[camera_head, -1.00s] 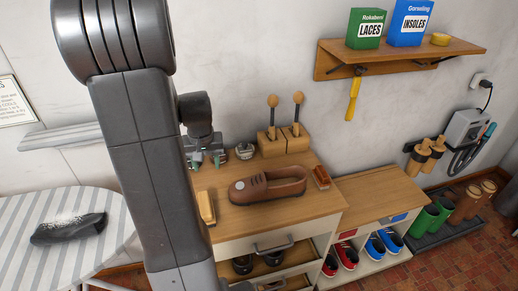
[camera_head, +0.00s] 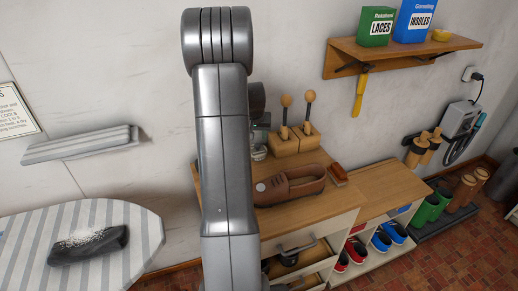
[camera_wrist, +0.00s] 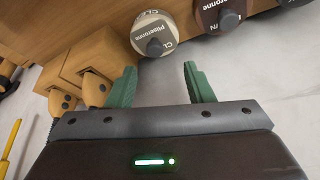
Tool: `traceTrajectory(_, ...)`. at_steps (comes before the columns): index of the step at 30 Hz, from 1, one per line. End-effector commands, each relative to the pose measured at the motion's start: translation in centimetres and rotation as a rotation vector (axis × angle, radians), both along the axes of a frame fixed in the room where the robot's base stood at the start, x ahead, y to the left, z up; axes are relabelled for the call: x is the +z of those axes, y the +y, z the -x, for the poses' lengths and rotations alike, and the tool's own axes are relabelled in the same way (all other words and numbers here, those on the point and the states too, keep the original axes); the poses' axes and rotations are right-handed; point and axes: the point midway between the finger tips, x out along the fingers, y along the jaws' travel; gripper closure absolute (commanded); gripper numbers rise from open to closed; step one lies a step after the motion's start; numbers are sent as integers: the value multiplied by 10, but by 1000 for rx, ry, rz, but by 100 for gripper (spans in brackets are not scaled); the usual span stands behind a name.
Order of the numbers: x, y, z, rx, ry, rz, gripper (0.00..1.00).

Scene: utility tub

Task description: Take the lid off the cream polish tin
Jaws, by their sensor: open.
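The cream polish tin (camera_wrist: 150,24), with a dark knob on its lid, shows at the top of the wrist view. It lies beyond my gripper's (camera_wrist: 160,86) green fingertips, roughly in line with the gap between them. The gripper is open and empty, with no finger touching the tin. A brown tin (camera_wrist: 209,17) with a similar knob sits beside it, and a darker one is cut off at the top edge.
Wooden blocks with round-topped handles (camera_head: 298,139) stand close to the tins; they also show left of my gripper in the wrist view (camera_wrist: 88,66). A brown shoe (camera_head: 292,186) and a brush (camera_head: 338,174) lie on the cabinet top. The wall is close behind.

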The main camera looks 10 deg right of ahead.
Motion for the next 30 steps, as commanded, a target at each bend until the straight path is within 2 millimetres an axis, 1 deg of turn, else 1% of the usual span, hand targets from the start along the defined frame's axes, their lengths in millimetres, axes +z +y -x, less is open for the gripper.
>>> traceTrajectory(1,-7,-1,-3,0,2,1,53)
traceTrajectory(4,-17,-2,-7,0,1,1,53)
traceTrajectory(11,-27,-4,-11,-1,1,0,53)
traceTrajectory(14,-36,-8,-14,-2,2,0,53)
traceTrajectory(18,-53,-13,-20,-2,3,0,53)
traceTrajectory(21,-64,-13,-24,-1,2,-1,53)
traceTrajectory(25,-71,-14,-27,-1,0,0,53)
traceTrajectory(30,-72,-14,-27,-1,0,0,53)
